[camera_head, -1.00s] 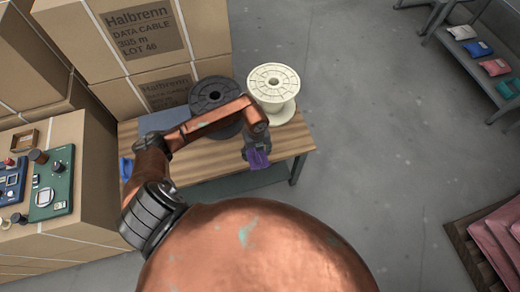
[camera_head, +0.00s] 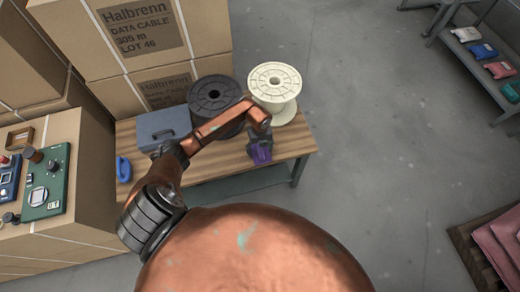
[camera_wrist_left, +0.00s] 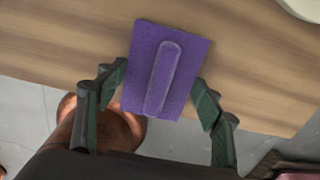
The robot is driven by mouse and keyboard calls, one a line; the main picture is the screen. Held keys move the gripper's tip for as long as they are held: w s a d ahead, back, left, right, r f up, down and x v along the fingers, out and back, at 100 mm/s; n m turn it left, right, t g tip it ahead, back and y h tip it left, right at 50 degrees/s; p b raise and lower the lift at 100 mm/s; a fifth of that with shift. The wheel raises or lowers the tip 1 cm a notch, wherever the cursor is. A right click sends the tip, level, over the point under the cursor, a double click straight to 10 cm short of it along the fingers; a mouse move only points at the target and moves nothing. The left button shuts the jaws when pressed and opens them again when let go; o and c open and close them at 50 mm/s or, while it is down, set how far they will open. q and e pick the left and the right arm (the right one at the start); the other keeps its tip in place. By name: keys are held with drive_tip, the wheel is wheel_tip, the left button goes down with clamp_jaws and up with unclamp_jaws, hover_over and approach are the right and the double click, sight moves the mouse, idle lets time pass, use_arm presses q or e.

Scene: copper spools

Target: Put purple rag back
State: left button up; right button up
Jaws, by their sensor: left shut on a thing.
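The purple rag (camera_head: 261,154) is at my left gripper, over the front right part of the wooden bench (camera_head: 212,164). In the left wrist view the purple rag (camera_wrist_left: 140,75) is a flat rectangle with a long raised ridge down its middle. My left gripper (camera_wrist_left: 162,82) is shut on it, with one dark finger at each side. In the head view the gripper (camera_head: 260,148) partly covers it. Whether the rag touches the bench is unclear. My right gripper is not in view.
A black spool (camera_head: 214,95) and a cream spool (camera_head: 274,82) stand behind my left arm. A grey-blue box (camera_head: 162,126) and a blue item (camera_head: 123,169) are at the bench's left. A rack (camera_head: 455,58) at right holds several coloured folded cloths. The floor (camera_head: 375,130) between is clear.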

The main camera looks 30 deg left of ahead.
sight(260, 150)
use_arm(q)
drive_tip(key=shift+f, duration=0.15)
drive_tip(key=o, duration=1)
drive_tip(key=shift+r, duration=0.6)
wheel_tip(260, 150, up, 11)
drive_tip(key=p, duration=0.2)
drive_tip(key=shift+r, duration=0.1)
